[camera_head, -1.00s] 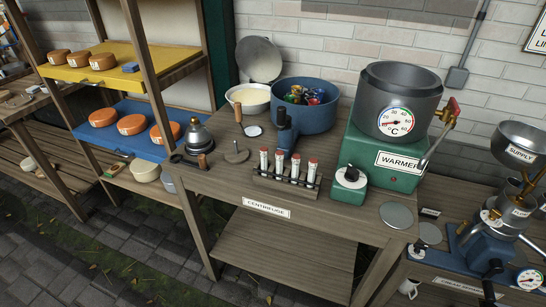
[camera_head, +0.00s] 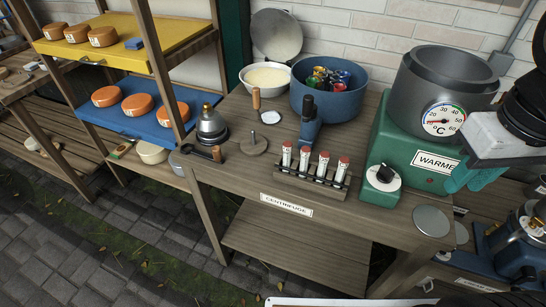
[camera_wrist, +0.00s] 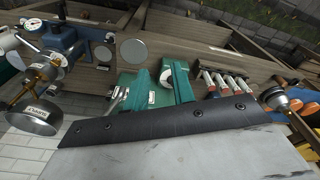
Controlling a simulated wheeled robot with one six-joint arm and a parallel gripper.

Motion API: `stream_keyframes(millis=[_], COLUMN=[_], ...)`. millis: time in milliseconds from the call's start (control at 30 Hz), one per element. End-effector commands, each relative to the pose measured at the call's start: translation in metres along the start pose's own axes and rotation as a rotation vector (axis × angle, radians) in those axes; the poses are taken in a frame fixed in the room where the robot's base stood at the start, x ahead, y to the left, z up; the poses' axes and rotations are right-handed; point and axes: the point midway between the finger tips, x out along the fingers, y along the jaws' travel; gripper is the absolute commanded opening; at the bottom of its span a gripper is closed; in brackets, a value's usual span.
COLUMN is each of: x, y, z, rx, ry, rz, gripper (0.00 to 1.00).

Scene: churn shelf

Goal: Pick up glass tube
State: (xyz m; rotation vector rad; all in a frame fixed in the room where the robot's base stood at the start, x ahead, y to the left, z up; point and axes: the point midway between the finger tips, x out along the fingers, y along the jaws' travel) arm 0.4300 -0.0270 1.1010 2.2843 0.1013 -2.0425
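Several glass tubes (camera_head: 322,165) with red tops stand upright in a dark rack (camera_head: 310,186) on the front of the wooden bench. They also show in the wrist view (camera_wrist: 222,84), near the right, with the picture turned over. My gripper (camera_head: 470,178), with teal ends, is at the right edge of the head view, in front of the warmer and apart from the tubes. In the wrist view a grey slab with a black riveted strip hides the lower part.
The green warmer (camera_head: 390,150) with its pot (camera_head: 450,75) stands right of the rack. A blue-handled device (camera_head: 309,122) stands behind the tubes.

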Motion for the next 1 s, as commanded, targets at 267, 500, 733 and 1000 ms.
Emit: stream_keyframes(millis=[267,500,733,1000], x=[0.017,0.062,0.096,0.123], y=[-0.050,-0.131,-0.183,-0.191], z=[-0.090,-0.164,-0.191,-0.193], rx=[-0.888,-1.793,-2.273,-2.363], ry=[-0.043,-0.052,-0.043,-0.042], rz=[-0.040,-0.096,-0.131,-0.140], gripper=[0.25,0.25,0.25,0.25])
